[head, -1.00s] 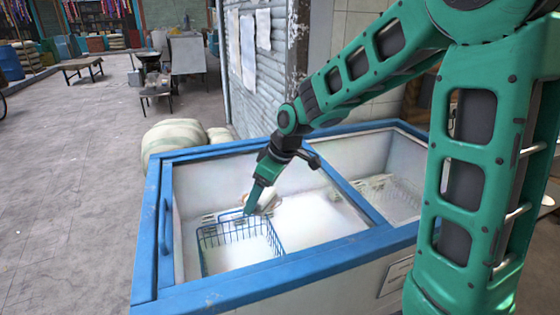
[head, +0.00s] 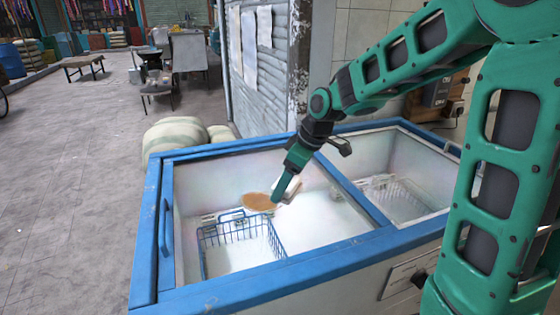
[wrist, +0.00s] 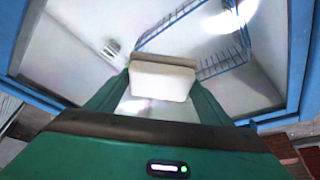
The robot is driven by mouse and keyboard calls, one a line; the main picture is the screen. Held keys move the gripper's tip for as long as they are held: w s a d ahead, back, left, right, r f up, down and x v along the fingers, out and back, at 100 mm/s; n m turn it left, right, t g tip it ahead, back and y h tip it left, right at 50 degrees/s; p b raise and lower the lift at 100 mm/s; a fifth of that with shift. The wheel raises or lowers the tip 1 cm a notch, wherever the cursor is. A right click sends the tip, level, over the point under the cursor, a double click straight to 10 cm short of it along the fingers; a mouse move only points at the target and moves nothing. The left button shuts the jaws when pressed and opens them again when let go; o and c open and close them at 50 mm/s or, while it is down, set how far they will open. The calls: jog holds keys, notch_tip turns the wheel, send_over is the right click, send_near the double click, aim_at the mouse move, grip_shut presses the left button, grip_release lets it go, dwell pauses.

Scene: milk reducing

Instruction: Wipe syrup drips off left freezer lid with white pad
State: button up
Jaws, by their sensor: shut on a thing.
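The left freezer lid (head: 330,218) is clear glass in a blue frame, and the inside shows through it. A brown syrup patch (head: 258,201) lies on the glass toward the back middle. My gripper (head: 284,193) is just right of the patch, shut on the white pad (head: 291,187). The pad also shows between the fingers in the wrist view (wrist: 162,80). I cannot tell whether the pad touches the glass. The patch cannot be made out in the wrist view.
A blue wire basket (head: 240,235) hangs inside the freezer below the left lid. The right lid (head: 395,180) is beside it past a blue divider. Pale sacks (head: 178,137) lie behind the freezer, near a corrugated wall (head: 255,70).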

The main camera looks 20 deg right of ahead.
jog(key=shift+r, duration=2.8)
